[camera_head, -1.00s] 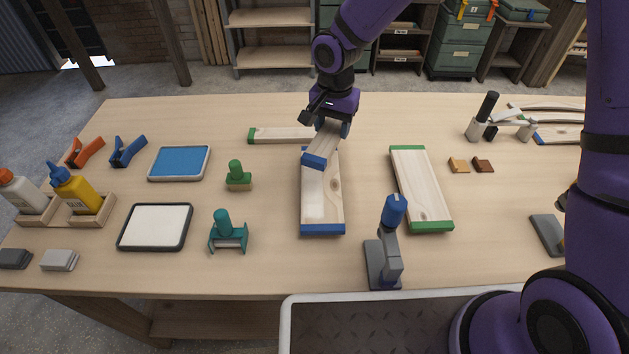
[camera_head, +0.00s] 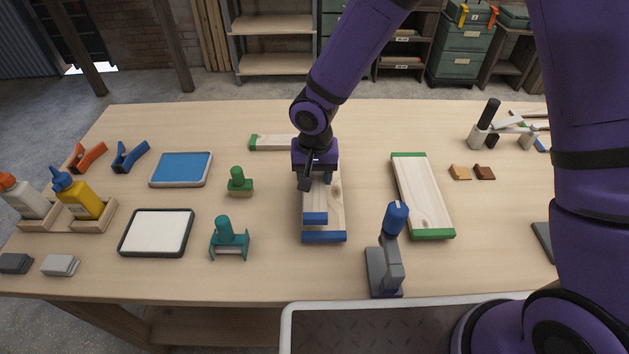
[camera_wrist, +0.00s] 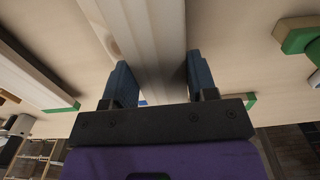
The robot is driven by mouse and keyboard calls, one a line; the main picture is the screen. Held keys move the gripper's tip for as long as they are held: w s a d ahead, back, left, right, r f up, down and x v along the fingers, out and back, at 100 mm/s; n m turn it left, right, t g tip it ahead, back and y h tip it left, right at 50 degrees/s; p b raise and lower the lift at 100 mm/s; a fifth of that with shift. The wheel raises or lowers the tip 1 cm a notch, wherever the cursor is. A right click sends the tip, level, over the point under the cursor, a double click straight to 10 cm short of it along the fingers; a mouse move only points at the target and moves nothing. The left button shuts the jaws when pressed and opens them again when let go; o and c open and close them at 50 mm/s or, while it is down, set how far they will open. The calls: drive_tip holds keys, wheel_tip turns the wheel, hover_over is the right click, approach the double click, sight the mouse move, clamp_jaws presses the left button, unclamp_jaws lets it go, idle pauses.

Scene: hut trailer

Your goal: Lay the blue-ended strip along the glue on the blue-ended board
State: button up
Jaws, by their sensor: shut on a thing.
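The blue-ended board (camera_head: 335,213) lies lengthwise mid-table, its near blue end towards me. My gripper (camera_head: 316,182) is over the board, shut on the blue-ended strip (camera_head: 315,218). The strip runs roughly along the board towards its left side, its near blue end a little short of the board's near end. In the wrist view the strip (camera_wrist: 156,40) passes between the two fingers (camera_wrist: 160,80), with the board (camera_wrist: 100,22) showing beside it. I cannot tell whether the strip touches the board. No glue is clearly visible; the strip and gripper cover part of the board.
A green-ended board (camera_head: 422,195) lies to the right, a green-ended strip (camera_head: 275,142) behind left. A blue-topped upright tool (camera_head: 390,255) stands close at the near right. A green-handled stamp-like tool (camera_head: 238,183) and a teal tool (camera_head: 227,238) stand left.

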sight(315, 177)
drive_tip(key=shift+f, duration=1.15)
drive_tip(key=shift+f, duration=0.15)
drive_tip(key=o, duration=1)
drive_tip(key=shift+c, duration=0.2)
wheel_tip(315, 177, up, 12)
